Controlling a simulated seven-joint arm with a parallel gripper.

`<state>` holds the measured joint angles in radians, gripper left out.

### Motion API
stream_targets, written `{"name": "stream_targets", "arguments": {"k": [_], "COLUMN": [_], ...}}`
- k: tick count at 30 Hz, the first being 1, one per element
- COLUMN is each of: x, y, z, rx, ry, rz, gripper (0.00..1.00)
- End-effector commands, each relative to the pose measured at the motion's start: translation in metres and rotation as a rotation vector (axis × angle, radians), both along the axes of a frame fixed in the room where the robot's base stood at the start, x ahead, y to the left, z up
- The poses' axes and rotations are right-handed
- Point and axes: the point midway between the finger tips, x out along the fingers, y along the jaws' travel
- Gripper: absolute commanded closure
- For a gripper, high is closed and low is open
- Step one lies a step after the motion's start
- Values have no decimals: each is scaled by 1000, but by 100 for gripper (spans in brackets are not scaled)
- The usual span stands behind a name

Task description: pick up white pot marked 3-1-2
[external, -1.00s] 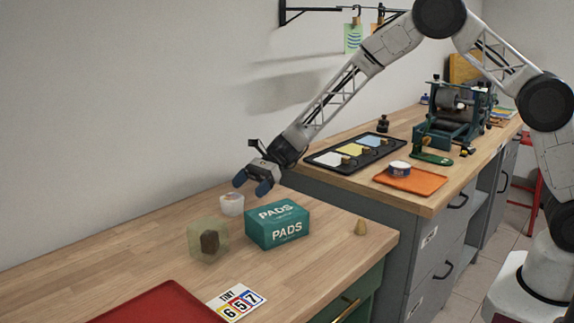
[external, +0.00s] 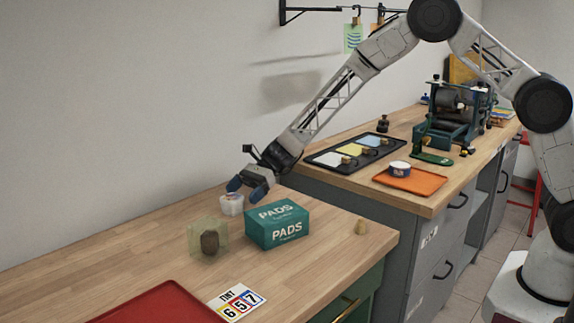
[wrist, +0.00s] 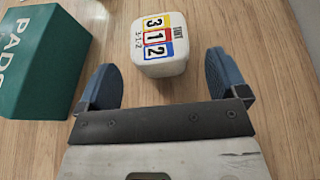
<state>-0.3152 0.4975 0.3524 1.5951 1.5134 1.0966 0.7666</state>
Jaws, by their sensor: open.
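The white pot marked 3-1-2 (wrist: 161,62) stands on the wooden counter. In the wrist view its lid shows a label with yellow, red and blue number blocks. In the external view the pot (external: 231,206) is small, behind the green PADS box and partly behind my fingers. My gripper (external: 247,187) is open and empty, just above the pot. In the wrist view the pot lies ahead of my gripper (wrist: 160,80), between the lines of the two blue fingers, with a gap on each side.
The green PADS box (external: 278,226) stands close beside the pot; it fills the left of the wrist view (wrist: 38,60).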

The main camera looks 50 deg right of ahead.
Motion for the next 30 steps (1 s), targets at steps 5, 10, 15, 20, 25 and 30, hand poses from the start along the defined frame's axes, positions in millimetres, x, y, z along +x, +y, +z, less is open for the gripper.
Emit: {"name": "stream_targets", "arguments": {"k": [5, 10, 15, 20, 25, 30], "x": [0, -1, -1, -1, -1, -1], "y": [2, 14, 31, 44, 48, 48], "z": [-1, -6, -15, -19, -20, -21], "rx": [0, 0, 0, 1, 1, 0], "ry": [0, 1, 1, -1, -1, -1], "rz": [1, 2, 2, 0, -1, 0], "gripper": [8, 8, 8, 8, 8, 8]}}
